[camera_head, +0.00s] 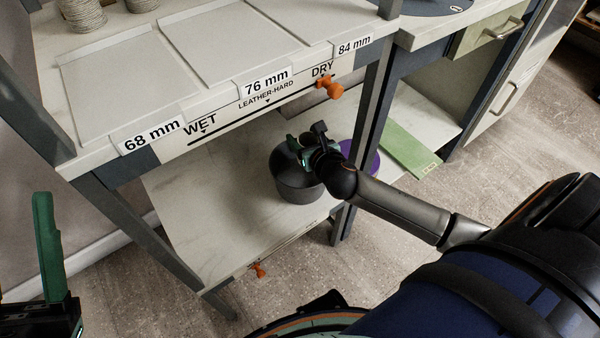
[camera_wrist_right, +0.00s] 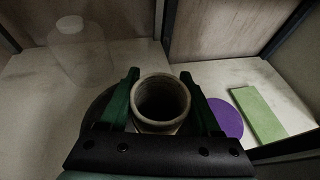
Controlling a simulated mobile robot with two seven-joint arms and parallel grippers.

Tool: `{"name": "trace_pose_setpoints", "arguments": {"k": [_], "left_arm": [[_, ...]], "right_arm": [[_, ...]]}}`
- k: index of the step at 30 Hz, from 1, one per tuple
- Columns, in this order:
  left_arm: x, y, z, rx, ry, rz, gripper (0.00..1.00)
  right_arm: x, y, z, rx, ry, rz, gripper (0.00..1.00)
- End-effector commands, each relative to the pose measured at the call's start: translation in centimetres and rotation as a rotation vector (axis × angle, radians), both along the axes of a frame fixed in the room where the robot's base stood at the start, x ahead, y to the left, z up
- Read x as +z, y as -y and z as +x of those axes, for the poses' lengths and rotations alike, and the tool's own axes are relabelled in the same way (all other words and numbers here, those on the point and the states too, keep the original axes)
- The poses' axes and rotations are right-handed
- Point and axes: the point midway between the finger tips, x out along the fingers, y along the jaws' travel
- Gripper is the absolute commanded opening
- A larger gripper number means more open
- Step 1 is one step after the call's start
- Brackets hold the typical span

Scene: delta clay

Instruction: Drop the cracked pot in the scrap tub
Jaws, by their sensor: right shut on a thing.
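My right gripper (camera_head: 306,148) is shut on a small pot; in the right wrist view the green fingers press on both sides of the grey-beige round pot (camera_wrist_right: 160,103), its open mouth facing the camera. No crack can be made out. In the head view the pot is hidden by the gripper. The dark grey scrap tub (camera_head: 297,188) stands on the lower shelf, with the right gripper over its opening. The tub's dark rim (camera_wrist_right: 98,112) shows behind the fingers. My left gripper (camera_head: 30,250) is at the lower left edge, partly cut off, its fingers apart and empty.
A purple disc (camera_head: 372,158) and a green board (camera_head: 408,150) lie right of the tub. A translucent bottle (camera_wrist_right: 80,50) stands behind it. The marked upper shelf (camera_head: 190,128) overhangs the lower shelf (camera_head: 200,215), with a grey post close right of the tub.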

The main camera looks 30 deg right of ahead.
Motion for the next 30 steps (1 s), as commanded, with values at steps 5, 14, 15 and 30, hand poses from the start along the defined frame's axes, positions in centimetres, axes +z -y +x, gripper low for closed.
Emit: {"name": "trace_pose_setpoints", "arguments": {"k": [5,14,15,30], "left_arm": [[-2.6,0.2,0.1,-0.007,-0.012,0.005,0.5],[-3.6,0.4,0.1,-0.004,-0.015,0.014,0.5],[-3.6,0.4,0.1,-0.004,-0.014,0.015,0.5],[-3.5,0.4,0.1,-0.005,-0.016,0.014,0.5]], "right_arm": [[-1.9,0.0,0.0,-0.001,0.0,0.0,0.05],[-2.4,0.0,0.0,-0.001,0.0,0.0,0.05],[-2.4,0.0,0.0,-0.001,0.0,0.0,0.05],[-2.4,0.0,0.0,-0.001,0.0,0.0,0.99]]}}
